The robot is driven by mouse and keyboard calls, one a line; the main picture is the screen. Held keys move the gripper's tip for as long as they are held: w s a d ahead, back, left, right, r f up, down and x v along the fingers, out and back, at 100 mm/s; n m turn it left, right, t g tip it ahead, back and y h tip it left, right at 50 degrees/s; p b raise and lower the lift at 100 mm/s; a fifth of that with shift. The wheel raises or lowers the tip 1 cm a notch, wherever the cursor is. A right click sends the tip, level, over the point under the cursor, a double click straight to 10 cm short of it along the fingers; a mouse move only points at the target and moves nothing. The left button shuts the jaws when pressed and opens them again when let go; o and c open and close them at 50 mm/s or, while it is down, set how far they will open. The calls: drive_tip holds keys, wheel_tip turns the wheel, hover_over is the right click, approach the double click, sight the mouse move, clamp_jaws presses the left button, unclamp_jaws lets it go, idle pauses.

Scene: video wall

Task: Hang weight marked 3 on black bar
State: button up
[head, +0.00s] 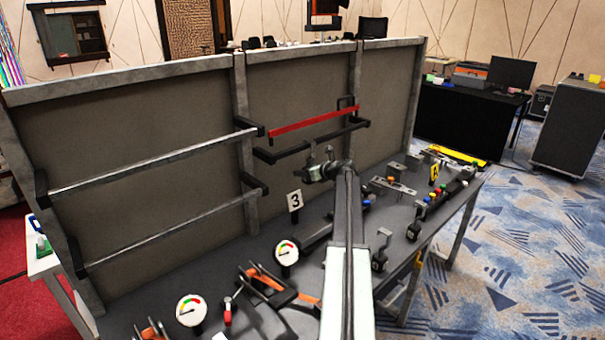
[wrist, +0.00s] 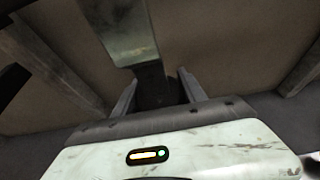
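A white plate marked 3 (head: 294,201) stands on the dark table in front of the wall panel in the head view. Whether it is the weight itself or only a label, I cannot tell. The black bar (head: 318,140) runs along the panel just below a red bar (head: 313,122). My gripper (head: 318,168) is in front of the panel, below the black bar and right of the plate. In the wrist view the two fingers of my gripper (wrist: 157,92) are apart. A pale, worn piece (wrist: 128,32) and a darker strip lie in line with the gap, with no clear contact.
Two metal bars, upper (head: 150,162) and lower (head: 175,228), cross the left panel. Dial gauges (head: 286,252) and orange-handled clamps (head: 265,285) crowd the table front. A yellow plate marked A (head: 434,172) and coloured buttons (head: 440,200) are at right.

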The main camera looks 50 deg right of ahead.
drive_tip(key=o, duration=0.3)
drive_tip(key=shift+s, duration=0.1)
drive_tip(key=p+v, duration=0.3)
drive_tip(key=v, duration=0.4)
drive_tip(key=shift+s+r, duration=0.2)
drive_tip(key=shift+s, duration=0.05)
